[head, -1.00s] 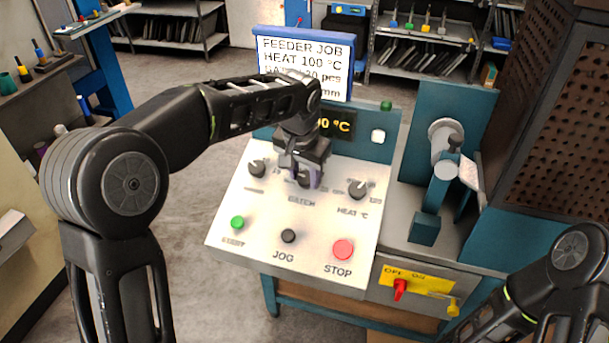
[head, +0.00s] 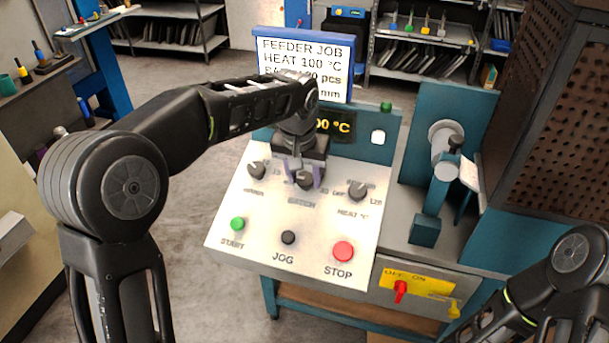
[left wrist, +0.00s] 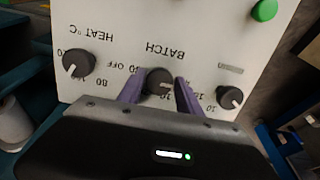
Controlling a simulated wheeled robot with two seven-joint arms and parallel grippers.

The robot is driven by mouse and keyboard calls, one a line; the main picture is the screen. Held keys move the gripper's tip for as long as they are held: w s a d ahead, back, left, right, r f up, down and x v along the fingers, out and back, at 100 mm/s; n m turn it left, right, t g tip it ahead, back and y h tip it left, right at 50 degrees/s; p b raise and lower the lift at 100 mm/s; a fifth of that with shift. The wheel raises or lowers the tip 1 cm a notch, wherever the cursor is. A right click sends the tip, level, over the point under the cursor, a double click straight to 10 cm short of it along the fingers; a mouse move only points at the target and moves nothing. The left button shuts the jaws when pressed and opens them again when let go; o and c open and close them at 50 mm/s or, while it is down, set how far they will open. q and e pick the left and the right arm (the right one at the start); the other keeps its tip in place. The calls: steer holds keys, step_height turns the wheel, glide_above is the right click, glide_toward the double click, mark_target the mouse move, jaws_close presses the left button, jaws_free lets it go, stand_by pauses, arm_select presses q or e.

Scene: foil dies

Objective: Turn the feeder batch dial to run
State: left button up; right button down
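The batch dial (head: 305,180), a dark round knob, is the middle of three knobs on the white sloped panel (head: 262,205). It also shows in the left wrist view (left wrist: 159,81), under the upside-down BATCH label. My left gripper (head: 305,173) is over it, purple fingers spread on either side of the knob; the fingers (left wrist: 157,92) look slightly clear of it. Its pointer setting cannot be read surely. The job sign (head: 300,62) reads FEEDER JOB, HEAT 100 °C; its batch line is partly hidden by my arm. My right gripper is out of view.
The heat knob (head: 358,191) is right of the batch dial, another knob (head: 257,170) left. Below are the green START (head: 237,223), black JOG (head: 288,237) and red STOP (head: 342,251) buttons. A red switch (head: 400,290) is on the lower front. A teal press stands right.

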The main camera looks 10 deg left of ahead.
arm_select(q)
steer(key=o, duration=0.3)
steer(key=shift+o, duration=0.2)
steer(key=v, duration=0.7)
steer(key=shift+s+r, duration=0.15)
steer(key=shift+r, duration=0.25)
steer(key=shift+r, duration=0.1)
